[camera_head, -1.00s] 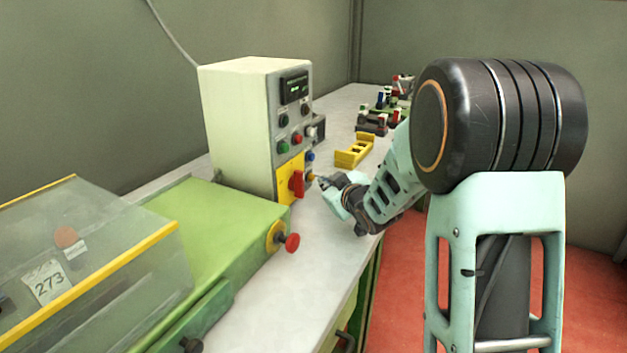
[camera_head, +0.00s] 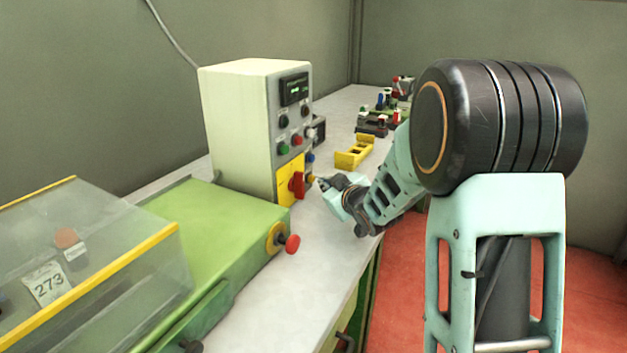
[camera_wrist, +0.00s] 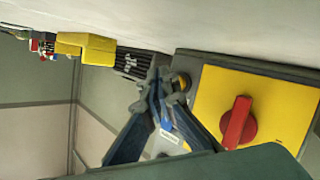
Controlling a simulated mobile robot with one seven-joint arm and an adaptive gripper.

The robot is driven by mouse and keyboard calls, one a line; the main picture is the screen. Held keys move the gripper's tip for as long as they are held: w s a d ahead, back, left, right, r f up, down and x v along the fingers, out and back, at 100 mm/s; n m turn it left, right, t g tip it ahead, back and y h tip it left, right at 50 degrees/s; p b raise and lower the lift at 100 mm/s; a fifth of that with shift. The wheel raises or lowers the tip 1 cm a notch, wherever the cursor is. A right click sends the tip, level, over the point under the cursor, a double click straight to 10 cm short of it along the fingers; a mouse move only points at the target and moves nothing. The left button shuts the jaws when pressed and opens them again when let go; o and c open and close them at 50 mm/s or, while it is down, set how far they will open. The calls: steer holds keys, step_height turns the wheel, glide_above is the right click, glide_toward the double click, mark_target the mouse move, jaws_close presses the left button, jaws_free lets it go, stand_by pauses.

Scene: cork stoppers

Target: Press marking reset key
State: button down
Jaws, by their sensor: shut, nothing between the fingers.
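A pale control box (camera_head: 238,125) stands on the bench, with a small lit display (camera_head: 294,90) and several coloured buttons on its front. A blue button (camera_head: 309,158) and a yellow-orange button (camera_head: 310,180) sit low on its right side. I cannot read which one is the marking reset key. My gripper (camera_head: 321,182) is shut and empty, its tips close beside the yellow-orange button. In the wrist view my fingertips (camera_wrist: 163,80) are by the yellow-orange button (camera_wrist: 183,81), partly covering it; contact cannot be told. A white label (camera_wrist: 169,136) behind the fingers is unreadable.
A red rotary switch (camera_head: 297,184) on a yellow plate is just left of my gripper. A red mushroom button (camera_head: 292,244) sticks out from the green machine (camera_head: 215,225). A yellow holder (camera_head: 354,152) and several small parts lie further back. The bench front (camera_head: 300,290) is clear.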

steer(key=shift+w+a+b, duration=0.25)
steer(key=shift+a+b, duration=0.05)
steer(key=shift+a, duration=0.05)
steer(key=shift+w+a+b, duration=0.25)
steer(key=shift+a+b, duration=0.05)
steer(key=shift+a, duration=0.1)
stand_by(0.9)
stand_by(0.4)
steer(key=shift+s+d, duration=0.5)
steer(key=shift+d, duration=0.2)
steer(key=shift+s+d+p, duration=0.35)
steer(key=shift+s+d, duration=0.35)
steer(key=shift+d, duration=0.35)
steer(key=shift+s+d+p, duration=0.35)
steer(key=shift+s+d, duration=0.35)
steer(key=shift+d, duration=0.35)
